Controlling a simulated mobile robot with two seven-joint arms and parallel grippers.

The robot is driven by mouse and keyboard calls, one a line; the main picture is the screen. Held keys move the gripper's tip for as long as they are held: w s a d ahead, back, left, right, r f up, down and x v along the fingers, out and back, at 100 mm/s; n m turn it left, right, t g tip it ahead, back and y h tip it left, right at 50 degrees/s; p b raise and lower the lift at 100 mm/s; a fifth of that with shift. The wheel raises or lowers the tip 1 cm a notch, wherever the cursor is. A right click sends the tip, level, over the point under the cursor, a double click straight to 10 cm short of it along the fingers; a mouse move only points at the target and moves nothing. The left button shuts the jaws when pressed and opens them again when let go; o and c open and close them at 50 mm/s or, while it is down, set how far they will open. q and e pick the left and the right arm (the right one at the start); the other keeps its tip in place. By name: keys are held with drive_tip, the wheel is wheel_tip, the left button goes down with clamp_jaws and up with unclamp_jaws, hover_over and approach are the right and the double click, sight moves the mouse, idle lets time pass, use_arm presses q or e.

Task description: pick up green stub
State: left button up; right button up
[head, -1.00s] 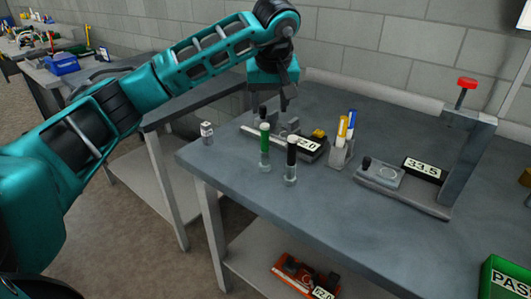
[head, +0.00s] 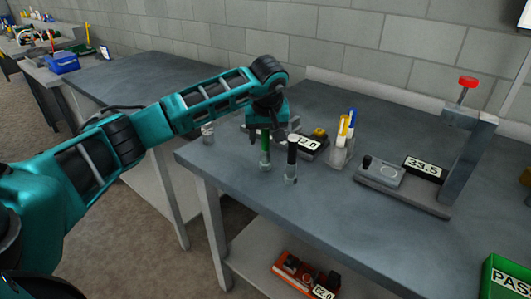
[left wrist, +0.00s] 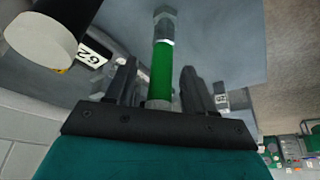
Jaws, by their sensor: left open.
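The green stub (head: 265,152) stands upright near the left front of the workbench, its upper end hidden by my left gripper (head: 268,128). In the left wrist view the green stub (left wrist: 162,75) lies between the two dark fingers of my left gripper (left wrist: 156,72), with a metal fitting at its far end. The fingers are open, with a gap visible on both sides of the stub. My right gripper is in neither view.
A black stub (head: 291,158) stands close to the right of the green one. Behind are a device with a number display (head: 311,144) and a pen holder (head: 340,152). A press (head: 405,185) with a red knob stands at right. A small white item (head: 207,133) is at left.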

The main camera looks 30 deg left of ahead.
use_arm(q)
clamp_jaws()
idle(0.4)
